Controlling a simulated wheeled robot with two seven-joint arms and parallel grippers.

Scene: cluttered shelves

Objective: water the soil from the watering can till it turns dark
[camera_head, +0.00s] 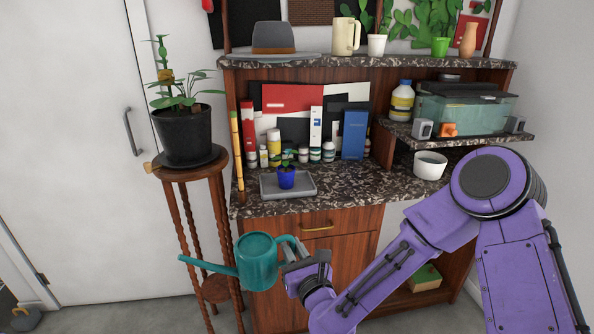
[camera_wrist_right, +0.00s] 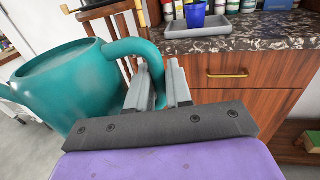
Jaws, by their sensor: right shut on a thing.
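The teal watering can (camera_head: 258,262) hangs in front of the cabinet, its long spout pointing left toward the plant stand. My right gripper (camera_head: 296,252) is shut on the can's handle, which also shows between the fingers (camera_wrist_right: 160,88) in the right wrist view. The can's body (camera_wrist_right: 65,80) fills the left of that view and looks about upright. A small blue pot (camera_head: 286,178) with a seedling stands on a grey tray (camera_head: 267,188) on the counter, above and behind the can. Its soil is too small to judge. My left gripper is not in view.
A black pot (camera_head: 184,136) with a large plant stands on a tall wooden stand (camera_head: 180,170) at left. Bottles, boxes and a white bowl (camera_head: 430,166) crowd the counter and shelves. A fish tank (camera_head: 466,112) sits on the right shelf. The counter edge lies behind the can.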

